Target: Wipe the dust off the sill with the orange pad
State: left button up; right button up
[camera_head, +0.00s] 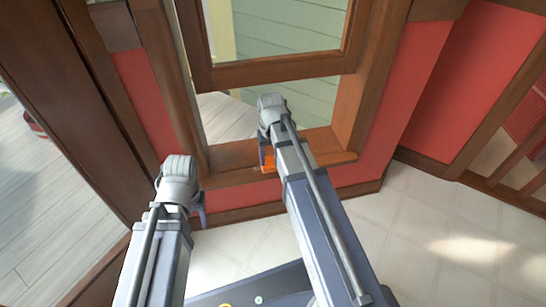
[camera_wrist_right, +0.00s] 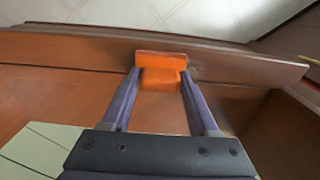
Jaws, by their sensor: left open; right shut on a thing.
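The wooden sill (camera_head: 322,146) runs along the bottom of the window in the head view. It also crosses the right wrist view (camera_wrist_right: 60,52). The orange pad (camera_head: 269,166) is at the sill; in the right wrist view the pad (camera_wrist_right: 160,60) lies across the sill's edge strip. My right gripper (camera_wrist_right: 160,80) is shut on the pad, with a finger on either side of its block. A faint greyish patch, possibly dust, shows just right of the pad (camera_wrist_right: 196,72). My left gripper (camera_head: 201,210) hangs left of the sill, apart from it, mostly hidden by its wrist.
The window sash (camera_head: 275,72) stands above the sill, with an opening under it. A wooden jamb (camera_head: 364,90) bounds the sill on the right. Red wall panels (camera_head: 415,75) flank the window. The pale tiled floor (camera_head: 430,220) is clear at the right.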

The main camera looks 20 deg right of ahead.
jog(key=shift+w+a, duration=0.15)
jog(key=shift+a, duration=1.4)
jog(key=shift+a, duration=0.1)
jog(key=shift+w+a, duration=0.15)
jog(key=shift+a, duration=0.75)
jog(key=shift+w+a, duration=0.15)
jog(key=shift+a, duration=0.7)
notch_tip(320, 180, up, 6)
jog(key=p, duration=0.6)
jog(key=shift+d+r, duration=0.1)
notch_tip(320, 180, up, 3)
jog(key=p, duration=0.3)
